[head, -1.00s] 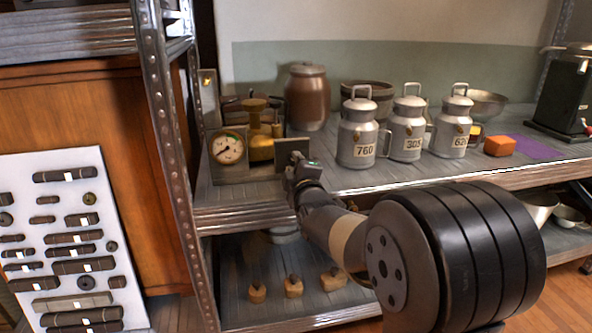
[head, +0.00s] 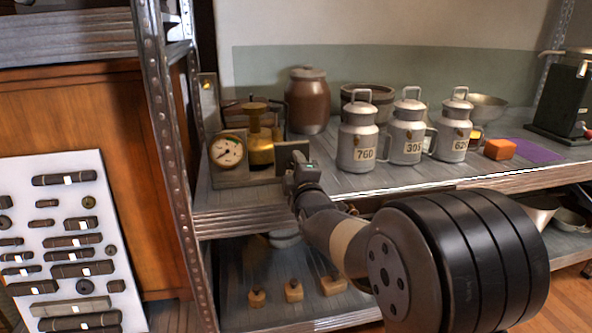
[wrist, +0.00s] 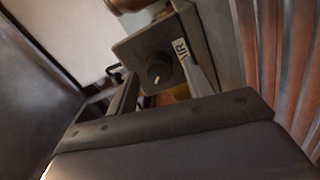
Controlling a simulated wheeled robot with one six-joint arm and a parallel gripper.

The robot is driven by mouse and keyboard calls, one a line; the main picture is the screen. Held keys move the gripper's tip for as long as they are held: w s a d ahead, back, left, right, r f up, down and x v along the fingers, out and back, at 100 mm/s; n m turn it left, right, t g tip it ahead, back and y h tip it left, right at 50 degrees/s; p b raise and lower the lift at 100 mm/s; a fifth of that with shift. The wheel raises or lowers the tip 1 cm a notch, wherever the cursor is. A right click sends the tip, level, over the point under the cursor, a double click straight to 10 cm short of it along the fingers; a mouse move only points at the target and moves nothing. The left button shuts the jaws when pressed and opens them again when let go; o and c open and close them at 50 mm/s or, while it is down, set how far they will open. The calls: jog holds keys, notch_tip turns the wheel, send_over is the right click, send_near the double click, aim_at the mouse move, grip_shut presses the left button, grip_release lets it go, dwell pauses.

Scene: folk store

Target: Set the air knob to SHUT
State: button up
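The air knob (wrist: 159,71) is a round black knob with a short white mark. It sits on the face of a grey-brown box (wrist: 140,45) labelled AIR in the wrist view. The white mark points down and slightly left in that picture; no SHUT lettering is legible. In the head view the box (head: 290,152) stands at the shelf's front edge, its knob hidden. My gripper (head: 298,166) is right in front of it. In the wrist view its fingers are apart on either side of the knob; contact with the knob cannot be made out.
A dial gauge (head: 226,152) and a brass valve (head: 259,150) stand left of the box. Numbered metal cans (head: 357,140) stand close on the right, with a brown jar (head: 307,100) behind. An upright shelf post (head: 163,150) rises on the left.

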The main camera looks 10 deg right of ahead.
jog(key=s+p, duration=0.2)
jog(key=s, duration=0.8)
jog(key=shift+s+f, duration=0.25)
jog(key=shift+s, duration=0.15)
jog(key=shift+w, duration=0.1)
jog(key=w, duration=0.3)
jog(key=w+b, duration=0.1)
jog(key=w, duration=0.3)
jog(key=w+b, duration=0.1)
jog(key=w, duration=0.2)
jog(key=shift+w+r, duration=0.25)
jog(key=shift+w, duration=0.1)
jog(key=shift+s, duration=0.1)
